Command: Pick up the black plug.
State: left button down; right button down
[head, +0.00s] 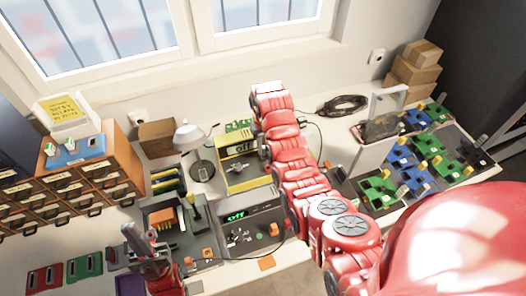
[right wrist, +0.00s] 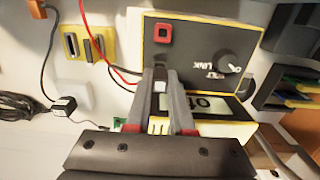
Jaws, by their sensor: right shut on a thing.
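My right gripper (right wrist: 160,88) is shut on a small dark piece with a pale face, which I take to be the black plug (right wrist: 160,80); the fingers hide most of it. It is in front of the grey, yellow-edged box with a dial (right wrist: 196,45). In the head view my right arm reaches over the bench to the back and hides its own gripper.
The yellow-framed device (head: 238,172) and a grey meter with green digits (head: 250,215) stand mid-bench. A desk lamp (head: 198,150) stands left of them. A coiled black cable (head: 343,105) lies at the back.

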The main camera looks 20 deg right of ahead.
jog(key=s+p, duration=0.3)
jog(key=s, duration=0.1)
jog(key=s+r+p, duration=0.1)
jog(key=s+p, duration=0.3)
jog(key=s+r+p, duration=0.1)
jog(key=s+p, duration=0.3)
jog(key=s, duration=0.1)
jog(key=shift+d, duration=0.2)
jog(key=shift+s+f, duration=0.25)
jog(key=shift+s+d+r, duration=0.1)
jog(key=shift+s, duration=0.75)
